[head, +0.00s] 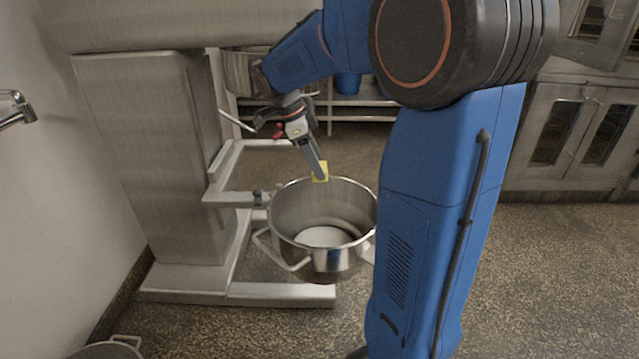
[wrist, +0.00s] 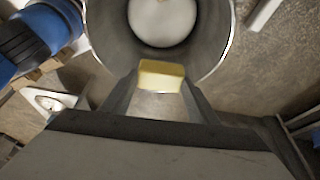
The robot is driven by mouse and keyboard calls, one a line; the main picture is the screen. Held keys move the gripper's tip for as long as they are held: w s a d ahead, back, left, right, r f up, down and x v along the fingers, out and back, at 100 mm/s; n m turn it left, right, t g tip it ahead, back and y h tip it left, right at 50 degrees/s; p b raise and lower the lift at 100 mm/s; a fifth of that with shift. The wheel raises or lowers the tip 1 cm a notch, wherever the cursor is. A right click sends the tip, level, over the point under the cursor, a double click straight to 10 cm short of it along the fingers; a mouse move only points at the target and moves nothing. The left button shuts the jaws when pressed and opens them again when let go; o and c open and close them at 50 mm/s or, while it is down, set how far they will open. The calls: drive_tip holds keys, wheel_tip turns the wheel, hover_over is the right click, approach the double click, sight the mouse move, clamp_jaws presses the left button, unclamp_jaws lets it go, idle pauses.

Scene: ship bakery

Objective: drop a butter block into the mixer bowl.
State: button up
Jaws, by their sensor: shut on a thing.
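A yellow butter block (wrist: 161,76) is between the fingertips of my gripper (wrist: 157,92), which is shut on it. In the head view the butter block (head: 320,171) shows at the tip of my gripper (head: 318,168), by the far rim of the mixer bowl. The mixer bowl (head: 285,215) is round shiny metal with side handles, and something white lies at its bottom. In the wrist view the bowl (wrist: 213,45) opens beyond the butter block, which overlaps its near rim. I cannot tell the exact height of the block over the rim.
The big metal mixer (head: 140,150) stands at the left, its frame arms (head: 235,197) reaching to the bowl and its head (head: 170,22) overhead. Metal oven doors (head: 575,130) line the back right. A shelf rack (head: 365,110) stands behind. Speckled floor at the right is clear.

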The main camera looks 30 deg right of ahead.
drive_tip(key=s+f+m, duration=0.1)
drive_tip(key=s+f, duration=0.2)
drive_tip(key=f, duration=0.7)
drive_tip(key=shift+a+f+g, duration=0.2)
drive_tip(key=shift+f+g, duration=0.1)
drive_tip(key=shift+f, duration=0.1)
drive_tip(key=o, duration=1.1)
drive_tip(key=shift+o, duration=0.2)
drive_tip(key=v, duration=1.7)
drive_tip(key=shift+r, duration=0.25)
